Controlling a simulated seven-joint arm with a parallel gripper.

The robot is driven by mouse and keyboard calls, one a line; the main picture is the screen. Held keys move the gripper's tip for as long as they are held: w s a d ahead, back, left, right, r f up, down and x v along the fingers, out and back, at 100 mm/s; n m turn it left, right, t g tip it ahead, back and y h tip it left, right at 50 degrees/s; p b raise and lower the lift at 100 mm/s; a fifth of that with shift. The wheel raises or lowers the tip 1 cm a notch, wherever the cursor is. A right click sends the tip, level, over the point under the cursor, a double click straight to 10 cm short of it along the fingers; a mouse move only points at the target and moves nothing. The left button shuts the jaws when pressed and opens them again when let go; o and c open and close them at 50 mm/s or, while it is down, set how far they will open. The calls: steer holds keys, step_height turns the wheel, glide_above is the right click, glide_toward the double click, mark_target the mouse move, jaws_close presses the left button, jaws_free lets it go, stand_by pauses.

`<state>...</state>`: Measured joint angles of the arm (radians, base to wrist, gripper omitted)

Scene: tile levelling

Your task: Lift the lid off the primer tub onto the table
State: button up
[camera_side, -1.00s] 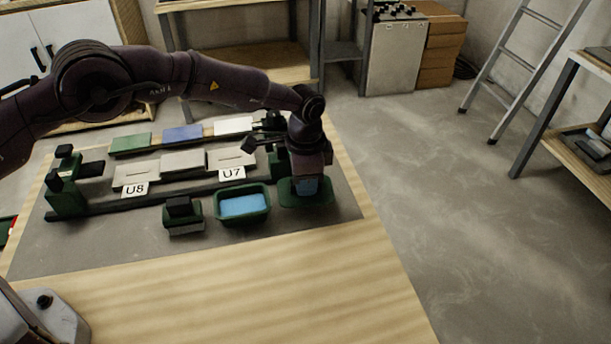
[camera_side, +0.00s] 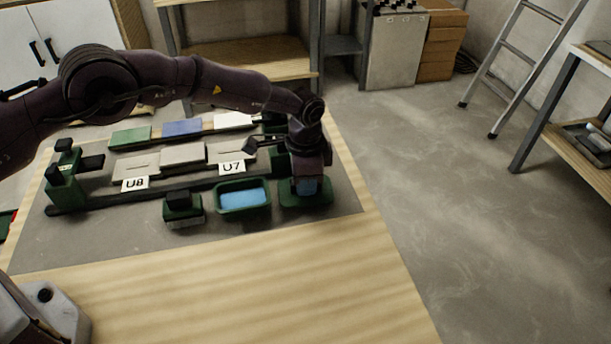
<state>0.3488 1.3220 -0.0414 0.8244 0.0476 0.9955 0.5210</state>
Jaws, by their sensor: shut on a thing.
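The primer tub (camera_side: 243,210) is a green rectangular tub standing open on the grey mat, with light blue content showing inside. A flat green lid (camera_side: 318,200) is just right of the tub, beside it and off it. My gripper (camera_side: 306,190) points down over the lid and is shut on it. The fingers and the lid's grip are mostly hidden by my dark wrist. The lid is low over the mat; I cannot tell whether it touches.
A green and black block (camera_side: 183,211) stands left of the tub. Behind is a dark rail with pale tiles (camera_side: 183,154) and labels U8 (camera_side: 134,184) and U7 (camera_side: 233,167). Green, blue and white tiles lie farther back. Bare wooden table (camera_side: 240,285) is free in front.

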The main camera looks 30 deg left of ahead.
steer(key=shift+f, duration=0.6)
steer(key=o, duration=1.2)
steer(key=shift+c, duration=0.2)
steer(key=shift+r, duration=0.1)
steer(key=shift+r, duration=3.95)
